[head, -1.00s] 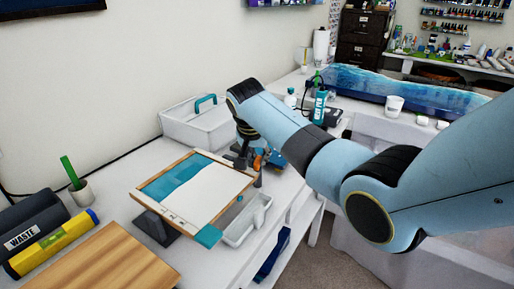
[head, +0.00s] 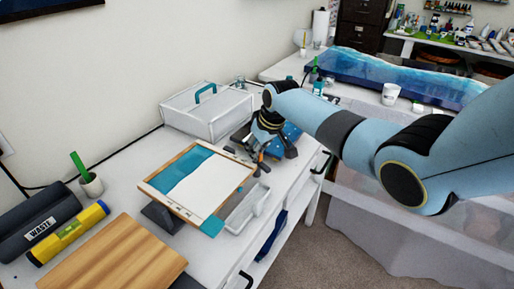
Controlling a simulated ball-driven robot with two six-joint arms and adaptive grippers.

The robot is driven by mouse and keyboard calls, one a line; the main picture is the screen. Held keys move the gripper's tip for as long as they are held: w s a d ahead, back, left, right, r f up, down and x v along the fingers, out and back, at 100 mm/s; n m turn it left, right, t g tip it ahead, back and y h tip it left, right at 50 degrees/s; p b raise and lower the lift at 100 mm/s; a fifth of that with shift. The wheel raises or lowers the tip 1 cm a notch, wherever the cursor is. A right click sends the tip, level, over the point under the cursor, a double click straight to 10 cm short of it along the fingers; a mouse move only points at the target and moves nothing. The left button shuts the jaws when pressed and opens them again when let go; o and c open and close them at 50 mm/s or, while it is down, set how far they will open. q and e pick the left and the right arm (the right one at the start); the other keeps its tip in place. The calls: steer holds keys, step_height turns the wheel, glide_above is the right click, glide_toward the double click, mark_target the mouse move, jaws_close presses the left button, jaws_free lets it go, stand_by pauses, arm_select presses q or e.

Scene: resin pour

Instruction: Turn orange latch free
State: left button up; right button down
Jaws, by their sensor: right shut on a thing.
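My right arm reaches in from the right, and its dark gripper (head: 259,155) points down at the back right of the white bench. The gripper is shut on a small orange part, which I take to be the orange latch; the fingers and wrist hide most of it. A blue piece (head: 291,139) with dark parts around it sits just right of the gripper. My left gripper is not in view.
A framed teal-and-white panel (head: 195,184) stands tilted on a dark stand left of the gripper. A white tray (head: 246,207) lies in front, and a white caddy with a teal handle (head: 208,113) behind. A wooden board (head: 112,258) lies at front left.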

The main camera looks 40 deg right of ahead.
steer(key=shift+w+d+n+y+b, duration=0.1)
steer(key=shift+n+y+b, duration=0.4)
steer(key=shift+n, duration=1.1)
steer(key=shift+r, duration=0.1)
steer(key=c, duration=1.3)
jaws_free()
steer(key=shift+g, duration=0.3)
steer(key=v, duration=1.2)
steer(key=shift+d, duration=0.2)
